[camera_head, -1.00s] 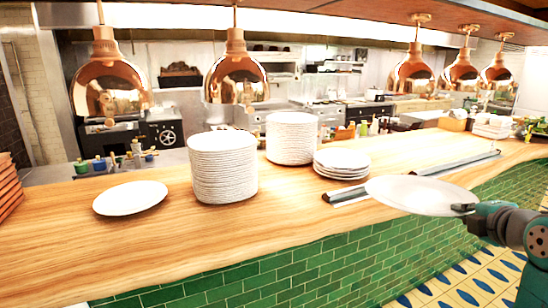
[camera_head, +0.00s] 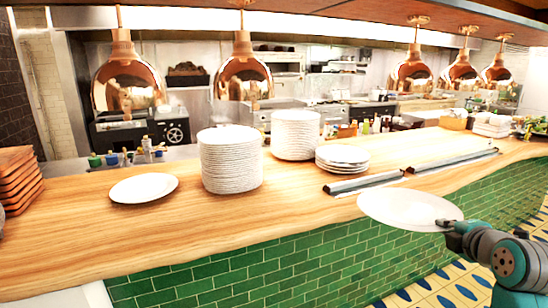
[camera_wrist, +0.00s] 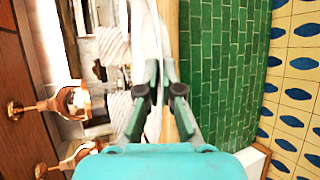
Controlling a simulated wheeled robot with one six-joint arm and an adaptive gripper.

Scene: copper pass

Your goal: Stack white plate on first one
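A white plate (camera_head: 410,208) is held by its right edge in my gripper (camera_head: 447,226), in front of the counter edge and roughly level. In the wrist view my gripper (camera_wrist: 160,75) has its fingers closed together on the rim of this plate, which shows edge-on. Another single white plate (camera_head: 143,188) lies flat on the wooden counter (camera_head: 90,235) at the left, well apart from the held plate. Nothing lies on top of that plate.
A tall plate stack (camera_head: 230,160), another tall stack (camera_head: 295,135) and a low stack (camera_head: 342,158) stand between the two plates. Copper lamps (camera_head: 243,80) hang above the counter. Wooden trays (camera_head: 18,180) are at the far left. Bare counter lies in front of the stacks.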

